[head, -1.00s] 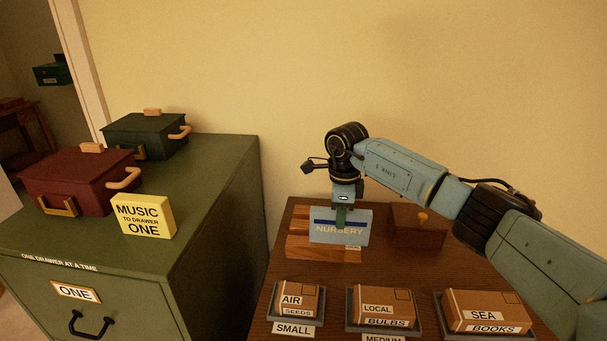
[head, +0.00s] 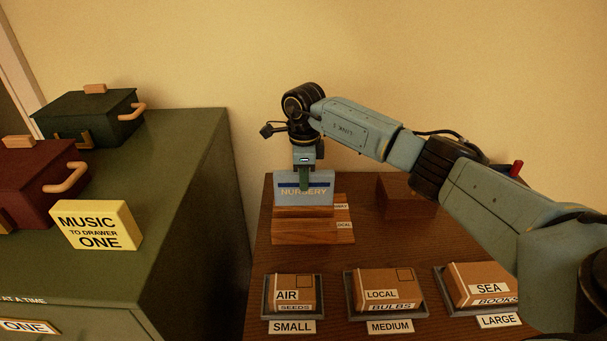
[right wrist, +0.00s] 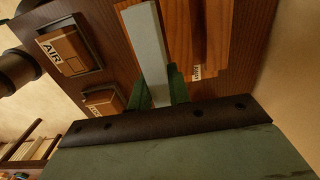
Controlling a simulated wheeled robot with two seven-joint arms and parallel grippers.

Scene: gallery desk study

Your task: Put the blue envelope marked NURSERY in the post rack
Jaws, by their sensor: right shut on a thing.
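The blue envelope marked NURSERY (head: 303,192) is upright, its marked face toward the head camera. My right gripper (head: 304,182) is shut on its top edge from above. In the right wrist view the envelope (right wrist: 150,45) is a pale edge-on strip between green fingers, beside the rack (right wrist: 206,35). My left gripper is not in view.
Parcels in trays labelled SMALL (head: 292,327), MEDIUM (head: 390,327) and LARGE (head: 498,321) line the desk front. A brown wooden box (head: 400,200) stands right of the rack, partly behind my arm. A green cabinet (head: 175,190) stands left.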

